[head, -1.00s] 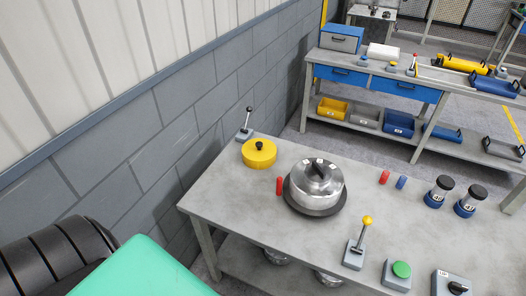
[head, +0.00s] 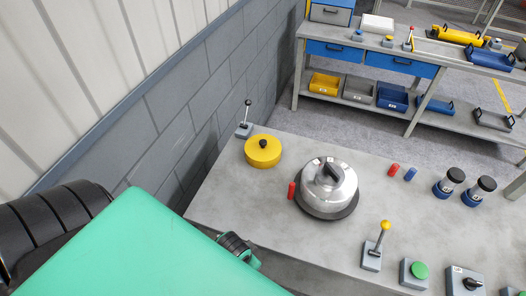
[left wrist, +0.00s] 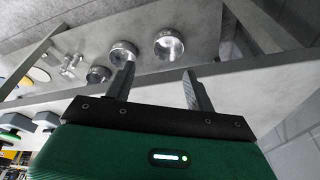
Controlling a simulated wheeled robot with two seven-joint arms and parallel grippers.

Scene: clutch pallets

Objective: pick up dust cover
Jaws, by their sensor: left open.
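A silver domed cover with a black handle (head: 328,182), which looks like the dust cover, sits on a dark round base (head: 326,214) on the grey workbench. A yellow round lid with a black knob (head: 263,151) lies to its left, further back. My left gripper (left wrist: 158,88) is open and empty in the left wrist view, its two fingers apart. In the head view my green left arm covers the lower left, and its gripper does not show. The domed cover cannot be made out in the left wrist view. My right gripper is in neither view.
Near the domed cover stand a red cylinder (head: 291,190) and a yellow-knobbed lever (head: 376,247). A green button box (head: 415,273) stands at front right. A block wall (head: 165,125) borders the left. Metal cups (left wrist: 168,44) show in the left wrist view.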

